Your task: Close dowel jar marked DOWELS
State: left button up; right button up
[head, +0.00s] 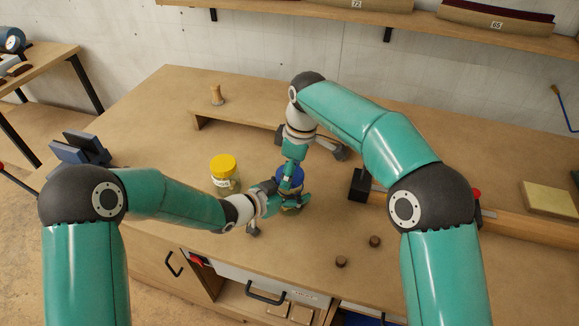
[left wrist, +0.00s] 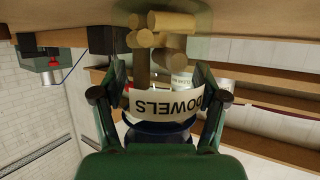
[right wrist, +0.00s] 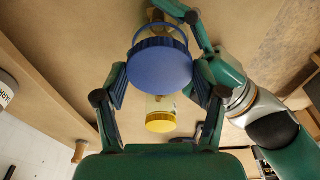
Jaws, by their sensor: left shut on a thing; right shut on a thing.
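The dowel jar is clear, holds several wooden dowels and carries a white DOWELS label (left wrist: 165,105); it appears upside down in the left wrist view. My left gripper (left wrist: 158,98) is shut around the jar at the label. A ribbed blue lid (right wrist: 160,65) is held between the fingers of my right gripper (right wrist: 160,75). In the head view the blue lid (head: 289,176) is at the jar's mouth, with both grippers close together. I cannot tell whether the lid is seated or just above the rim. My left gripper hides most of the jar there.
A jar with a yellow lid (head: 223,163) stands just left of the grippers. Two small brown pieces (head: 375,241) lie at front right. A black block (head: 359,185) stands to the right, a low wooden shelf behind. The bench front is mostly clear.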

jog(key=shift+f, duration=0.45)
jog(key=shift+f, duration=0.5)
dwell(0.3)
jog(key=o, duration=0.7)
jog(key=shift+c, duration=0.2)
jog(key=shift+r, duration=2.25)
jog(key=shift+c, duration=0.2)
